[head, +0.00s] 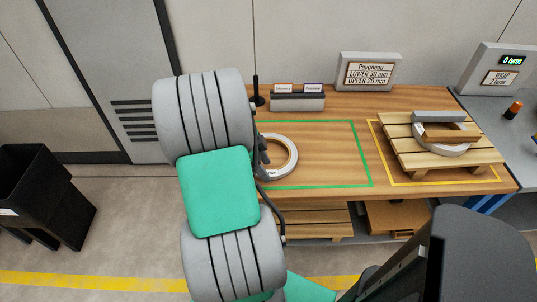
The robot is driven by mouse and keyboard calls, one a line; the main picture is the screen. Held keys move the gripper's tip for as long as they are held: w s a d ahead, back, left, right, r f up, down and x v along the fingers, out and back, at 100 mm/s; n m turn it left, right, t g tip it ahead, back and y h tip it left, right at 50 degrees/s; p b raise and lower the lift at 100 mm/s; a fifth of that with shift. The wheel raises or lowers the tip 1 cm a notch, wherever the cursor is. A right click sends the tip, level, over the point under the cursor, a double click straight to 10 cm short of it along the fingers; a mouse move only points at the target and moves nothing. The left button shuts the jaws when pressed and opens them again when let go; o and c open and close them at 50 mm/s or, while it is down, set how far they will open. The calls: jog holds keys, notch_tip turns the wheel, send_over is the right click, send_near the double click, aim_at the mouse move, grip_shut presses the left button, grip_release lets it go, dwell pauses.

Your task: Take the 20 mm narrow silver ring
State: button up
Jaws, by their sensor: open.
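A silver-white ring (294,158) with a tan inner face lies flat in the green-outlined area of the wooden table (432,102). Its left side is partly hidden by my gripper (263,156), which is open at the ring's left edge. Whether it touches the ring I cannot tell. A second silver-white ring (455,150) lies on a slatted pallet at the right, with a wooden piece (456,133) and a grey block (439,116) over it. The width of either ring is not readable here.
A sign (369,74) reads LOWER 30 mm, UPPER 20 mm. A labelled holder (297,102) stands at the back. The pallet (400,146) sits in a yellow outline. A display (510,61) shows 0 turns. The green area is clear right of the ring. A black bin (45,190) stands left.

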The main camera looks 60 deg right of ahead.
jog(key=shift+x, duration=1.15)
jog(key=shift+w, duration=0.1)
jog(key=shift+c, duration=0.4)
grip_shut()
jog(key=shift+r, duration=0.1)
